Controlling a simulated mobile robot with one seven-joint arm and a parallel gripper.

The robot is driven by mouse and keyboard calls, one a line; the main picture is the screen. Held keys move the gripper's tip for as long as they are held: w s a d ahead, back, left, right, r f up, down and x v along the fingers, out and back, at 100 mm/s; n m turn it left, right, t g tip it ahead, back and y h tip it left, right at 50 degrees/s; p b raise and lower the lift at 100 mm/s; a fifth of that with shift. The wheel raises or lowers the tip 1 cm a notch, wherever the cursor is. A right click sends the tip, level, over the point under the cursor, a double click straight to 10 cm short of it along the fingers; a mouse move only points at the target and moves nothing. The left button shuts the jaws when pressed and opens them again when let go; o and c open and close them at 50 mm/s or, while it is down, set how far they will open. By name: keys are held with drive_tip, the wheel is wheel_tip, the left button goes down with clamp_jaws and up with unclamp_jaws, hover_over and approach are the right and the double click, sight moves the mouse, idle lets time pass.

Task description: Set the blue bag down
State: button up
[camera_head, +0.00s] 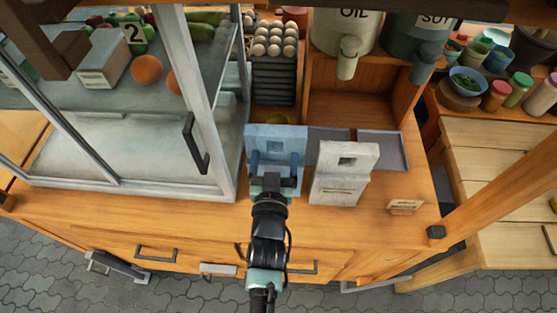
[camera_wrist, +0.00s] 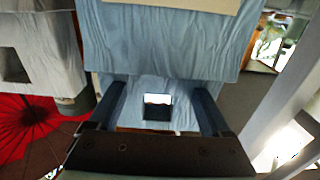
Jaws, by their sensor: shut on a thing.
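The blue bag (camera_head: 276,138) is a flat-sided bag with a square cut-out handle hole. My gripper (camera_head: 277,168) is shut on it near this hole, one finger on each side. In the wrist view the blue bag (camera_wrist: 165,42) fills the upper middle, and its hole shows between the fingers of my gripper (camera_wrist: 160,95). The bag is upright beside the glass case, left of the white bag. Its bottom is hidden, so I cannot tell whether it touches the counter.
A white bag (camera_head: 343,172) stands close on the right. The glass case (camera_head: 120,150) is close on the left. Grey trays (camera_head: 384,152) lie behind the white bag, with egg cartons (camera_head: 272,80) farther back.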

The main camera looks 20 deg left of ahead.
drive_tip(key=shift+f, duration=1.9)
drive_tip(key=shift+f+b, duration=0.1)
drive_tip(key=shift+b, duration=0.25)
drive_tip(key=shift+f, duration=0.15)
drive_tip(key=o, duration=1.3)
drive_tip(key=shift+r, duration=0.2)
drive_tip(key=b, duration=0.1)
approach(275, 170)
drive_tip(key=shift+w, duration=0.4)
